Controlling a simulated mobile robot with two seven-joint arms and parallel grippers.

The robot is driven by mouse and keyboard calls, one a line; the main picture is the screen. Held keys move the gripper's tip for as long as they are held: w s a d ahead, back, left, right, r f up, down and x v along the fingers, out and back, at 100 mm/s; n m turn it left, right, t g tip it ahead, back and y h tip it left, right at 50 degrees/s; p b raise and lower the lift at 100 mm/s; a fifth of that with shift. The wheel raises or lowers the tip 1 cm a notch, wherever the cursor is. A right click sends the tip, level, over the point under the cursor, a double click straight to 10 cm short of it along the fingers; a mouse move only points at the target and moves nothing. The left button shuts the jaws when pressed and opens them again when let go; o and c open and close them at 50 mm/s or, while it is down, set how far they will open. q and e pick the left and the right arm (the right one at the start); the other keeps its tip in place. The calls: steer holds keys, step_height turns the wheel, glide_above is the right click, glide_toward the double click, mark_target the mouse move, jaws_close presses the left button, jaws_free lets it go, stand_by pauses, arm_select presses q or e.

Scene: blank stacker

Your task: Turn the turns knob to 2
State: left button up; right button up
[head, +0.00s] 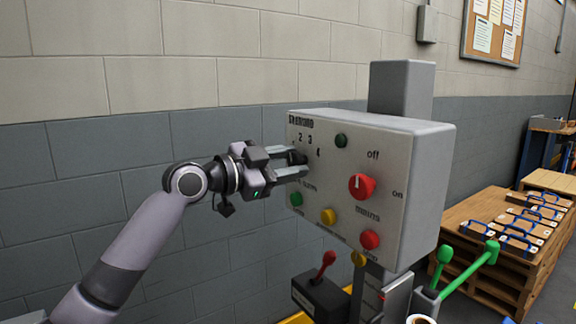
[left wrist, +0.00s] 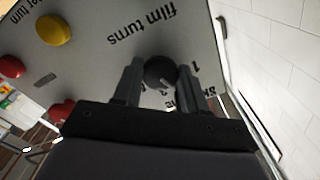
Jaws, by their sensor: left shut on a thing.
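The black turns knob (head: 297,157) is on the left part of the grey control box's front face, with the digits 2, 3 and 4 printed above and to its right. In the left wrist view the knob (left wrist: 160,71) sits between the two fingers, near the words "film turns" and a digit 1. My left gripper (head: 293,163) is shut on the knob, one finger on each side. The fingers partly hide the knob and nearby print, and I cannot tell which digit it points to. My right gripper is not in view.
The control box (head: 428,190) also carries a red on/off knob (head: 361,186), a dark green button (head: 341,140), and green, yellow and red buttons below. Levers with red (head: 328,258) and green (head: 491,247) handles stand under and beside it. A wooden stand (head: 490,215) is at right.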

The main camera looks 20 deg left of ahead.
arm_select(q)
steer(key=o, duration=1.1)
steer(key=shift+c, duration=0.2)
steer(key=b+v, duration=0.1)
steer(key=v, duration=0.6)
steer(key=shift+s+r, duration=0.1)
